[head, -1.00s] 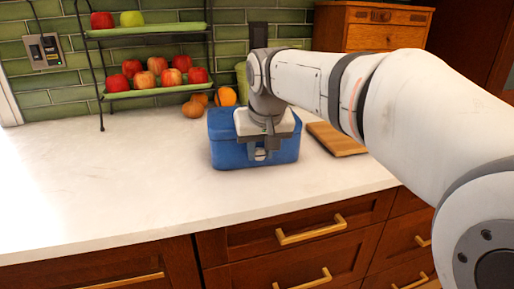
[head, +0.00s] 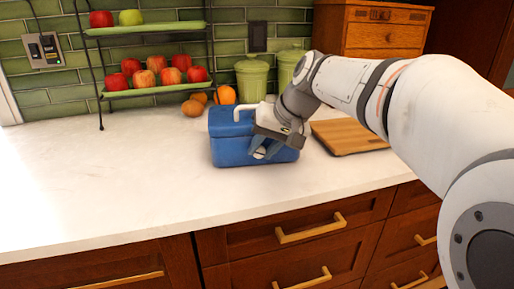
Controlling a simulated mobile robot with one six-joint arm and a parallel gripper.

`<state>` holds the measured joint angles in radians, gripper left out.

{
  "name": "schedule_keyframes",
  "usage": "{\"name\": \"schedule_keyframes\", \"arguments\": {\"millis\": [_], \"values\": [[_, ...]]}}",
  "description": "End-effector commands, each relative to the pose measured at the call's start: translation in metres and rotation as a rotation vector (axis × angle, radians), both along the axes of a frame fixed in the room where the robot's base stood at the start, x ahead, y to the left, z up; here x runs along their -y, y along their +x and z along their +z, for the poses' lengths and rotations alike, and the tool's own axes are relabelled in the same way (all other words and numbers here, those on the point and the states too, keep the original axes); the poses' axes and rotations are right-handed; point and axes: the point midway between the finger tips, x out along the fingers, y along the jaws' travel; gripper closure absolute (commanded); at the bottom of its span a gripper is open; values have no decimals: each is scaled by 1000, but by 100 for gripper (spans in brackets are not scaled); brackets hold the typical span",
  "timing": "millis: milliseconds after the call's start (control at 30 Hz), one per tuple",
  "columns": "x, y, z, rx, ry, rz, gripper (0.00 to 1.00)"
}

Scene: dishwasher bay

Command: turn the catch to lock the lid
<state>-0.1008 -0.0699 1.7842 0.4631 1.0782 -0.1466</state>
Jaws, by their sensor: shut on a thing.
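A blue box (head: 229,149) with a blue lid (head: 224,120) stands on the white counter. The lid lies down on the box, and a white handle (head: 240,109) shows on top. My gripper (head: 264,150) is at the front of the box, right of its middle. It is tilted and shut on the catch (head: 260,153), a small pale piece on the front face. The fingers hide most of the catch, so its exact angle is hard to tell.
A wooden board (head: 348,137) lies to the right of the box. Behind stand a two-tier fruit rack (head: 150,91), loose oranges (head: 192,107) and green canisters (head: 252,78). The counter (head: 110,180) is clear at the left and front.

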Motion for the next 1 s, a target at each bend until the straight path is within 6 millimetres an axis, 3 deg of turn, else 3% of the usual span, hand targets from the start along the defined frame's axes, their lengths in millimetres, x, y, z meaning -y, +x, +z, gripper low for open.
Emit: {"name": "schedule_keyframes", "arguments": {"millis": [1000], "values": [[10, 2, -17, -165, 887, 3, 96]]}}
